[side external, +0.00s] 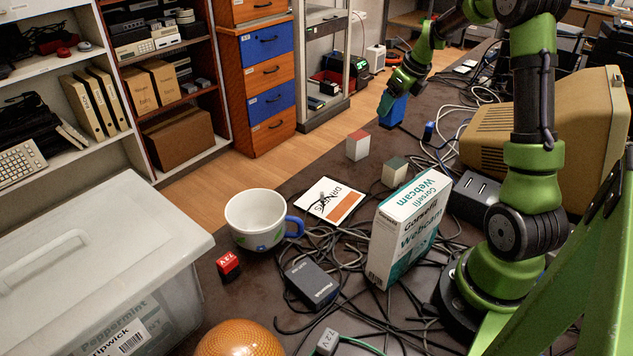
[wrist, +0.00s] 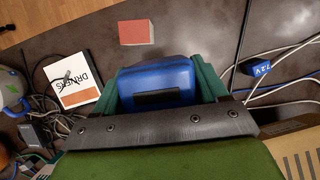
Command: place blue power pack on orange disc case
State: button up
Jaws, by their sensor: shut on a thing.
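My gripper (side external: 396,98) is shut on the blue power pack (side external: 393,111), toward the far end of the table. In the wrist view the blue power pack (wrist: 155,78) sits between the green fingers (wrist: 157,88), with a dark patch on its near side. Whether its underside touches the table is unclear. The orange disc case (side external: 346,207) lies flat, white with an orange corner and dark lettering, nearer the camera and apart from the gripper. In the wrist view the disc case (wrist: 83,97) is left of the gripper.
A white, red-topped block (side external: 357,149) and a dark-topped block (side external: 394,175) stand between pack and case. A webcam box (side external: 408,230) and a mug (side external: 257,219) flank the case. Cables surround a black adapter (side external: 311,283). A smaller blue block marked 7.2V (wrist: 258,67) lies right of the gripper.

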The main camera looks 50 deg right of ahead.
jog(key=w+a+r+n+y, duration=0.1)
jog(key=w+a+n, duration=0.1)
jog(key=a, duration=0.5)
jog(key=w+a+n+y, duration=0.1)
jog(key=a+n, duration=0.2)
jog(key=a, duration=0.3)
jog(key=n+g+y, duration=0.1)
jog(key=n+y, duration=0.1)
jog(key=n, duration=0.3)
send_over(332, 198)
jog(key=f, duration=0.1)
notch_tip(332, 198, down, 10)
jog(key=shift+w+r, duration=0.1)
jog(key=o, duration=1.4)
jog(key=shift+c, duration=0.2)
